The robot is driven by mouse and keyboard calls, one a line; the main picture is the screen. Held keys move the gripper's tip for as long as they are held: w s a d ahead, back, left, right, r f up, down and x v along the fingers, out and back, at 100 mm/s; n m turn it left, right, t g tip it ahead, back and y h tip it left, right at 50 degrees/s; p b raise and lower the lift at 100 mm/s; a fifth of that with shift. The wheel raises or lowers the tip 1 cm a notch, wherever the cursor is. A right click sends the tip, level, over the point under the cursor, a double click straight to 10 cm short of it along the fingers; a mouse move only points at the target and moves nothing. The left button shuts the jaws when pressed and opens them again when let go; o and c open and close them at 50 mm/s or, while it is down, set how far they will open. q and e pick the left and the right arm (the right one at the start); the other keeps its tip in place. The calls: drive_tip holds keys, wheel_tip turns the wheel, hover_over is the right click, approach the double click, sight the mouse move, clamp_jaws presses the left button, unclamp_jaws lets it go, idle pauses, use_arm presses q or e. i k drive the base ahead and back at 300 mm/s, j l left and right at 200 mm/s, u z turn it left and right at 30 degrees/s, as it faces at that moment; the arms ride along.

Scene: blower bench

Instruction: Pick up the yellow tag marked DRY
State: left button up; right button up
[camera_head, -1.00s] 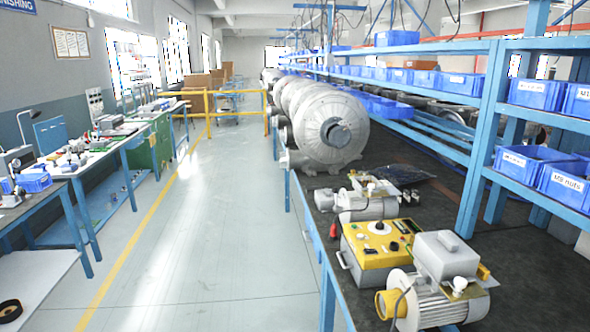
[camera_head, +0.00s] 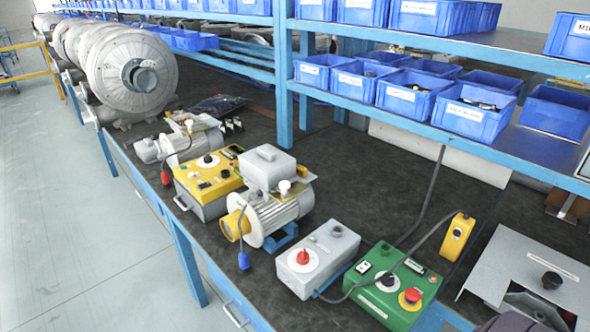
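I cannot make out a tag that reads DRY. A small yellow flat piece (camera_head: 300,187) shows at the motor with the grey terminal box (camera_head: 268,168), partly hidden by that box; I cannot tell whether it is a tag or read any marking. Neither of my grippers shows clearly in the head view.
On the dark bench (camera_head: 345,195) stand a yellow control box (camera_head: 205,182), a grey box with a red knob (camera_head: 318,258), a green box (camera_head: 393,290) and a yellow pendant (camera_head: 457,237) on a cable. Blue bins (camera_head: 472,105) fill the shelves. A metal housing (camera_head: 530,275) is at right.

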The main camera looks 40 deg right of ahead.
sight(301, 171)
drive_tip(key=z, duration=0.4)
drive_tip(key=i+j+z, duration=0.1)
drive_tip(key=z, duration=0.35)
drive_tip(key=j+z, duration=0.15)
drive_tip(key=z, duration=0.25)
drive_tip(key=j+z, duration=0.15)
drive_tip(key=z, duration=0.25)
drive_tip(key=i, duration=0.05)
